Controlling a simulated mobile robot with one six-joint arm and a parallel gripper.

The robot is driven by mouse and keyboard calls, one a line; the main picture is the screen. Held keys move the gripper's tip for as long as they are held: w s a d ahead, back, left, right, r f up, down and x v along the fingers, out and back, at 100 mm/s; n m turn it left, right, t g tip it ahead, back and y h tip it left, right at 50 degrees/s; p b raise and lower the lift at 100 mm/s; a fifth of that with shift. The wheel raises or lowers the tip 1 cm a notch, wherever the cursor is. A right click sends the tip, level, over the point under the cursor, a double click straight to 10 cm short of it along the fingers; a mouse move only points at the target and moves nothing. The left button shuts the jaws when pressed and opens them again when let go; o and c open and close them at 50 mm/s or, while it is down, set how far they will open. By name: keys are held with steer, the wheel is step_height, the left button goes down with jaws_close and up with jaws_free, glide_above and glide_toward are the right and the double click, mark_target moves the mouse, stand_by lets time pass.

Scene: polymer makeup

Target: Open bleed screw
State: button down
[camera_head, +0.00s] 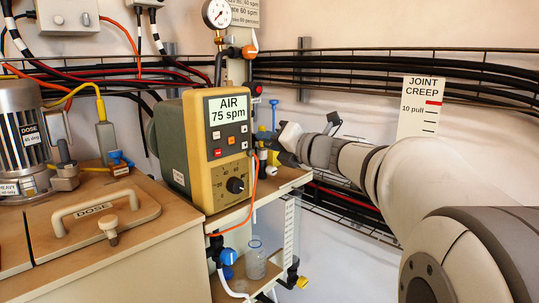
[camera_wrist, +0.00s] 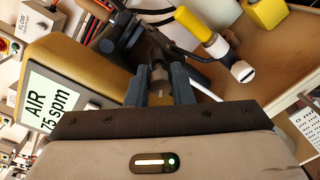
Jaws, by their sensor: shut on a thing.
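My gripper (camera_wrist: 158,88) is shut on a small grey metal piece, which looks like the bleed screw (camera_wrist: 158,70), at the side of the yellow-and-grey dosing pump (camera_wrist: 75,70). The two dark blue-grey fingers lie on either side of the screw. In the head view, the pump (camera_head: 206,145) stands on a shelf with its "AIR 75 spm" display facing out. There my gripper (camera_head: 285,150) is at the pump's right side, partly hidden, and the screw cannot be made out.
A yellow-and-white fitting (camera_wrist: 205,35) is close to the right of my fingers. An orange tube (camera_head: 240,215) hangs down the pump's front. A clear bottle (camera_head: 256,260) stands on the lower shelf. Black cables (camera_head: 330,62) run along the wall behind my arm.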

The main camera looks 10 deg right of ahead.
steer(key=shift+n+b, duration=1.15)
steer(key=shift+n, duration=0.05)
steer(key=c, duration=1.3)
jaws_free()
steer(key=p+v, duration=0.2)
steer(key=v, duration=0.6)
